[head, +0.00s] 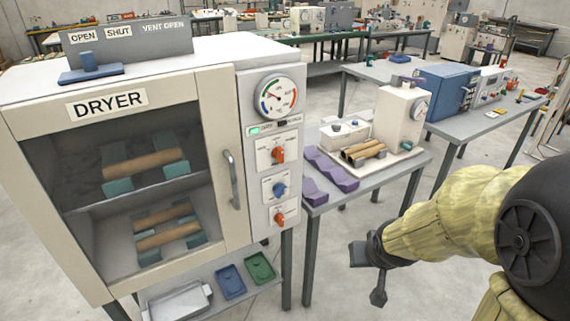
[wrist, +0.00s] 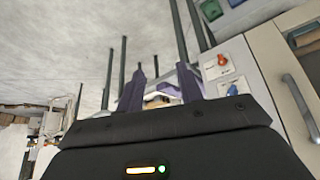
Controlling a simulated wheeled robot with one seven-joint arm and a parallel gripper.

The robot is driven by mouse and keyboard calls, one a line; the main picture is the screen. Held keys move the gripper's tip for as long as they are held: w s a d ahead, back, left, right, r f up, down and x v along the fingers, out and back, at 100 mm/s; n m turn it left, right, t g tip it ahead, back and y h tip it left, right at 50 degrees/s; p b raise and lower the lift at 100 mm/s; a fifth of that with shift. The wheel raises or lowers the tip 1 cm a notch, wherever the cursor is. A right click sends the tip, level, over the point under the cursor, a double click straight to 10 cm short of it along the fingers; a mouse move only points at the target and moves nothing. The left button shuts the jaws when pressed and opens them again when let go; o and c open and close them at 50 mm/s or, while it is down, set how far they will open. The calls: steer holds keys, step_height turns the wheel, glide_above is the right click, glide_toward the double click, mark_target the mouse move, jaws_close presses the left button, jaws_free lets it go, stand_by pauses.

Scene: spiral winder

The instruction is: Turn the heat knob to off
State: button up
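The white dryer (head: 215,95) stands at the left in the head view. Its right-hand panel carries an upper orange knob (head: 278,155), a blue knob (head: 280,190) and a lower orange knob (head: 280,218). Their labels are too small to read, so I cannot tell which is the heat knob. My gripper (head: 369,276) is open and empty, right of the panel and apart from it, over the floor. In the wrist view, tilted well over, the spread fingers (wrist: 160,89) show, with an orange knob (wrist: 221,59) to their right.
A gauge (head: 279,97) sits above the knobs. The dryer door, with its handle (head: 231,178), is shut on brown tubes. A grey table (head: 330,201) with purple cradles (head: 330,170) and a white machine (head: 401,115) stands right of the dryer. Open floor lies before the panel.

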mark_target(282, 156)
steer(key=w+a+r+n+t+y+b, duration=0.1)
steer(key=w+a+t+y+b, duration=0.15)
steer(key=w, duration=0.35)
steer(key=w+a+r+n+t+y+b, duration=0.1)
steer(key=w+a+t+b, duration=0.1)
steer(key=w+t, duration=0.3)
steer(key=w+a+r+n+t+y+b, duration=0.1)
steer(key=w+a+r+n+y+b, duration=0.3)
steer(key=a+y, duration=0.2)
steer(key=shift+w+a+r+y, duration=0.15)
steer(key=shift+w+a+y, duration=0.05)
steer(key=shift+a+y, duration=0.15)
steer(key=shift+w+t, duration=0.1)
steer(key=shift+t, duration=0.15)
steer(key=p+x, duration=0.3)
steer(key=x, duration=1.4)
steer(key=shift+w+a, duration=0.1)
steer(key=shift+c, duration=0.3)
jaws_close()
